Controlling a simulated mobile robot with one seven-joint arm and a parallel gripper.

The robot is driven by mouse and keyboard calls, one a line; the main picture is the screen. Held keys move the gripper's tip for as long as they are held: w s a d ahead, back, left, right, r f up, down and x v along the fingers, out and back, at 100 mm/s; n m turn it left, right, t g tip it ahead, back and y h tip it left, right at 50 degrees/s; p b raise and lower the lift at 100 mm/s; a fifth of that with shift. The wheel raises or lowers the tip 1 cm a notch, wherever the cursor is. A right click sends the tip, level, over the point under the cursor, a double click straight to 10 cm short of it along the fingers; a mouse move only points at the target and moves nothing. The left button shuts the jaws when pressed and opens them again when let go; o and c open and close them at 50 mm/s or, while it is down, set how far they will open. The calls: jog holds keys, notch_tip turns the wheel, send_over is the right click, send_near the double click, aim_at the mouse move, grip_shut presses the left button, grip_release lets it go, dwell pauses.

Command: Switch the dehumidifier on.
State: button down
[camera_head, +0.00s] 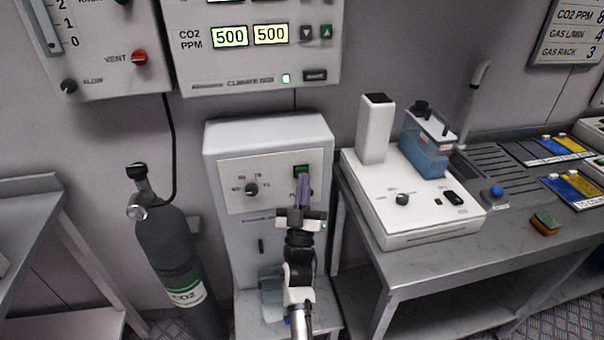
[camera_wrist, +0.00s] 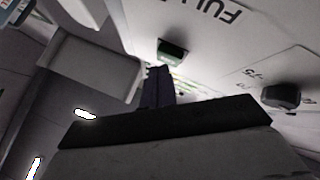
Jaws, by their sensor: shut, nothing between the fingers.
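The dehumidifier (camera_head: 226,137) is a tall white cabinet in the middle of the head view, with a light front panel. The panel has a round black knob (camera_head: 251,189) at left and a dark green rocker switch (camera_head: 301,171) at upper right. My gripper (camera_head: 303,182) is shut and empty, its fingertips just below the switch at the panel. Whether they touch it I cannot tell. In the wrist view the green switch (camera_wrist: 172,52) shows just beyond the fingertips, and the knob (camera_wrist: 281,95) is at right. The fingers hide part of the panel's right side.
A grey CO2 cylinder (camera_head: 168,240) with a black hose stands left of the dehumidifier. A white device with a blue tank (camera_head: 426,153) sits on the metal bench (camera_head: 420,262) at right. The climate box (camera_head: 252,72) hangs on the wall above.

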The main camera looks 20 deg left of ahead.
jog(key=shift+w+a, duration=0.3)
jog(key=shift+w, duration=0.1)
dwell(0.7)
dwell(0.3)
jog(key=shift+s+d, duration=0.55)
jog(key=shift+s, duration=0.2)
jog(key=s+d, duration=0.1)
jog(key=s, duration=0.1)
jog(key=s+d, duration=0.1)
jog(key=s, duration=0.1)
jog(key=shift+d, duration=0.4)
